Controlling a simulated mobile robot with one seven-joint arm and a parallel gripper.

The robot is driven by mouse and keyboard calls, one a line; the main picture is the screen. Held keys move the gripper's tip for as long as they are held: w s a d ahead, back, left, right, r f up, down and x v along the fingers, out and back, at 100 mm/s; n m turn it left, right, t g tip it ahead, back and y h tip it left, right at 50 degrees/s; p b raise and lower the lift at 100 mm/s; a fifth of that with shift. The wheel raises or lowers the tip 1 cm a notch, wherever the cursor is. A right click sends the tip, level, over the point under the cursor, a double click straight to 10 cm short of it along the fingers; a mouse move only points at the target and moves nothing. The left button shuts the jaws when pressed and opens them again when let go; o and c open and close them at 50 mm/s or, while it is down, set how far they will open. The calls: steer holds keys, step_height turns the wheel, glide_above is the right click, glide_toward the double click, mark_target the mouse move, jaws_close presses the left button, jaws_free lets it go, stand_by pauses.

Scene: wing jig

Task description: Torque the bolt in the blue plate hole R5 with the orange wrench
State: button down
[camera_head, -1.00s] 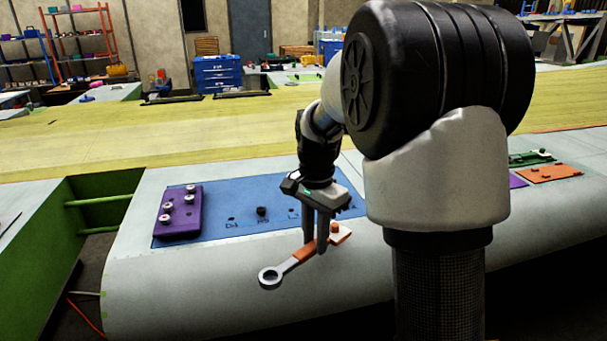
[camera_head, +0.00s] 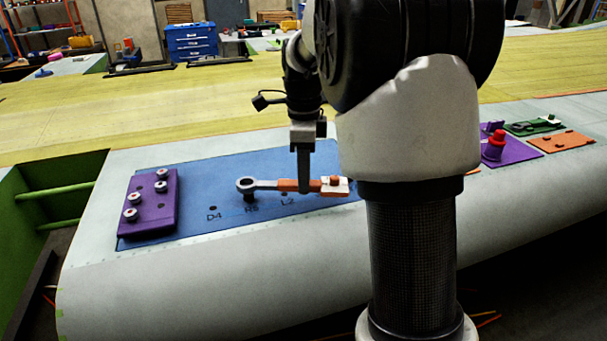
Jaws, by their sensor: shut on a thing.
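My gripper (camera_head: 304,186) is shut on the orange grip of the wrench (camera_head: 266,185). The wrench lies level above the blue plate (camera_head: 190,218), with its grey ring end to the left and a white-and-orange end to the right. The ring end is over the dark bolt (camera_head: 250,197) at the hole marked R5. I cannot tell whether the ring is seated around the bolt head or just above it. Holes marked D4 (camera_head: 213,208) and L2 show on either side of R5. My arm hides the right part of the plate.
A purple block (camera_head: 150,207) with several white-topped bolts stands on the plate's left end. To the right of my arm are a purple mat with a red piece (camera_head: 495,146), an orange plate (camera_head: 566,139) and a green tray (camera_head: 535,126). An open green-framed bay (camera_head: 55,190) lies at left.

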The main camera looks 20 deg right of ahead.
steer(key=shift+f+b, duration=0.45)
steer(key=shift+f, duration=0.55)
steer(key=shift+f, duration=0.65)
steer(key=shift+s+a+m+b, duration=0.15)
steer(key=shift+s+a+m, duration=0.15)
steer(key=shift+s+m, duration=0.3)
steer(key=shift+s+a+m+b, duration=0.15)
steer(key=shift+s+a+m, duration=0.1)
steer(key=shift+s+m, duration=0.35)
steer(key=shift+s+a+f+m, duration=0.2)
steer(key=shift+s+a+m, duration=0.65)
steer(key=shift+s+m, duration=0.3)
steer(key=shift+w, duration=0.1)
steer(key=shift+s+a+m+p, duration=0.45)
steer(key=shift+s+a+m, duration=0.4)
steer(key=shift+a+m, duration=0.3)
